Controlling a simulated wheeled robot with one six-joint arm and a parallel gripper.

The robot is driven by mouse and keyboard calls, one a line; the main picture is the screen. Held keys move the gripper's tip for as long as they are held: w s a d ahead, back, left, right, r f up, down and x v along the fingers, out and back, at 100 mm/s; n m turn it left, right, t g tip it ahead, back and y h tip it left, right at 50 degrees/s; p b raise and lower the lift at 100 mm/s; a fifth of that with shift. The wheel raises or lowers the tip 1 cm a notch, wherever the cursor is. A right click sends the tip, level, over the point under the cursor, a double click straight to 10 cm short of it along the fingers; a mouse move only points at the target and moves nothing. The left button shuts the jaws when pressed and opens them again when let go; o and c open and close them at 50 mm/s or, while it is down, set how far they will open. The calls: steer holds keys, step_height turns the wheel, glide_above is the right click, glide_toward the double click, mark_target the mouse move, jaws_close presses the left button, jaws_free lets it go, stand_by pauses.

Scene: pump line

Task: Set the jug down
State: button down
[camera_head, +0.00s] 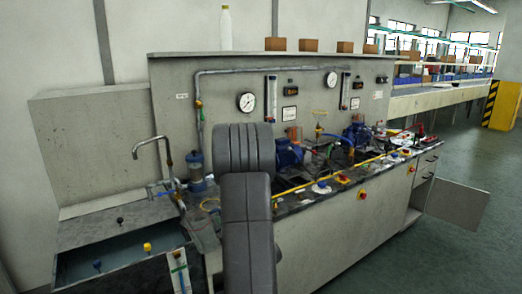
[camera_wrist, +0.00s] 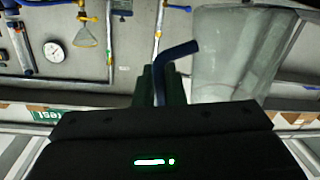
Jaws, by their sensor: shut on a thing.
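In the wrist view, a pale, see-through jug (camera_wrist: 238,55) fills the upper right. A dark blue bent bar (camera_wrist: 180,49), apparently its handle, reaches from the jug's side to my gripper (camera_wrist: 164,82). The dark fingers are shut on this bar, close beside the jug's body. The jug's contents cannot be made out. In the head view, my arm stands in front of the bench, and both gripper and jug are hidden behind it.
The pump bench (camera_head: 345,222) carries blue pumps (camera_head: 288,153), yellow pipe and valves. At left are a sink basin (camera_head: 110,255) and a bent tap (camera_head: 160,139). A white bottle (camera_head: 225,28) and brown boxes stand on top of the panel. A cabinet door (camera_head: 457,203) hangs open at right.

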steer(key=s+d+f+m+t+h+p, duration=0.35)
steer(key=d+f+m+h, duration=0.45)
steer(key=d+f+h, duration=0.35)
steer(key=s+f, duration=0.4)
steer(key=f, duration=0.2)
steer(key=shift+s+d+f, duration=0.2)
steer(key=shift+s+d, duration=0.1)
steer(key=shift+d, duration=0.1)
